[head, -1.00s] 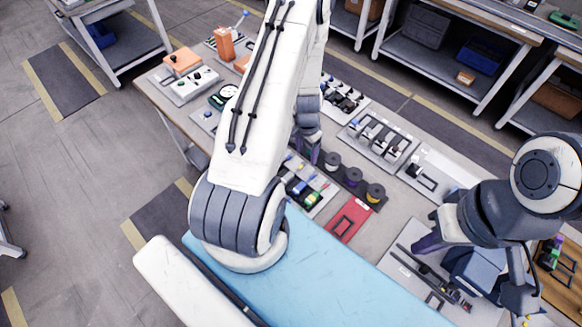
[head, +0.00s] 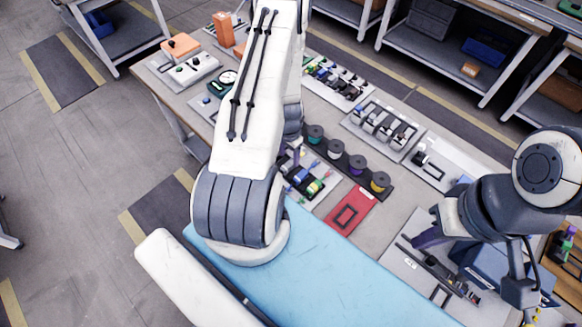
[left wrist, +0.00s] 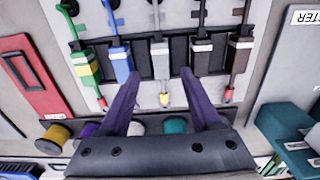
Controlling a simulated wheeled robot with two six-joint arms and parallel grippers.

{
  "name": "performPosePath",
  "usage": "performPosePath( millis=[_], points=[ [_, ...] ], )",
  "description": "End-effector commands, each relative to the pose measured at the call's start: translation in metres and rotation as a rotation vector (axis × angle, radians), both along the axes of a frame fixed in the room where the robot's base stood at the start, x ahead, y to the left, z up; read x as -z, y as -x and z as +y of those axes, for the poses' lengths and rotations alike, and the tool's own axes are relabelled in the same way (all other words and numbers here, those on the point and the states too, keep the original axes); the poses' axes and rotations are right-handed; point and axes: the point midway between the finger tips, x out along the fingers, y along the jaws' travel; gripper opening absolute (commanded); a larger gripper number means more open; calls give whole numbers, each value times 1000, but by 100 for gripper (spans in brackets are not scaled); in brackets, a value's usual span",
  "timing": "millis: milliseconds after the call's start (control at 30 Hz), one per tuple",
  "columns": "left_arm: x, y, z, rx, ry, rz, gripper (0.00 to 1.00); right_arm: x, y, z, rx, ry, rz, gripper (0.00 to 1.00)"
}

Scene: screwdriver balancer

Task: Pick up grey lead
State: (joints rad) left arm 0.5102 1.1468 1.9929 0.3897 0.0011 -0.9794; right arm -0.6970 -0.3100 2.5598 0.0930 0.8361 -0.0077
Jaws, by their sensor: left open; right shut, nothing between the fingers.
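The grey lead (left wrist: 160,60) lies in the middle of a dark slotted rack (left wrist: 181,53) in the left wrist view, with a white band and a yellow tip. Contact cannot be told. In the head view my left arm hides most of this gripper. My right gripper (head: 428,239) is shut and empty over the bench's right side.
Several spools (head: 357,164) stand in a row beside the rack. A red panel (head: 350,210) lies near the blue mat (head: 330,270). A teal box (left wrist: 285,130) is right of my left gripper in the wrist view. A grey tray of parts (head: 384,128) is farther back.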

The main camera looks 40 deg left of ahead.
Motion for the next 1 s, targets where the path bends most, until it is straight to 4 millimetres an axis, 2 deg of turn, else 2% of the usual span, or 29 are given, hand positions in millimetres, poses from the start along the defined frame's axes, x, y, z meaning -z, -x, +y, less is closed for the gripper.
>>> performPosePath(
  millis=[33, 233, 633, 667, 800, 833, 1000],
  points=[
    [14, 1, 1, -2, 0, 1, 65, 15, 0, 0, 1, 0, 0, 0],
    [36, 2, 2, 0, 0, 1, 65, 38, 0, 0, 6, 0, 1, 0],
    [41, 2, 2, -1, 0, 0, 65, 42, 0, 0, 8, 0, 1, 0],
    [41, 2, 2, -1, 0, 0, 57, 42, 0, 0, 7, 0, 1, 0],
    [41, 2, 2, -1, 0, 0, 4, 42, 0, 0, 7, 0, 1, 0],
    [41, 2, 2, -1, 0, 0, 0, 42, 0, 0, 7, 0, 1, 0],
    [41, 2, 2, -2, 0, 0, 0, 42, 0, 0, 7, 0, 1, 0]
  ],
)
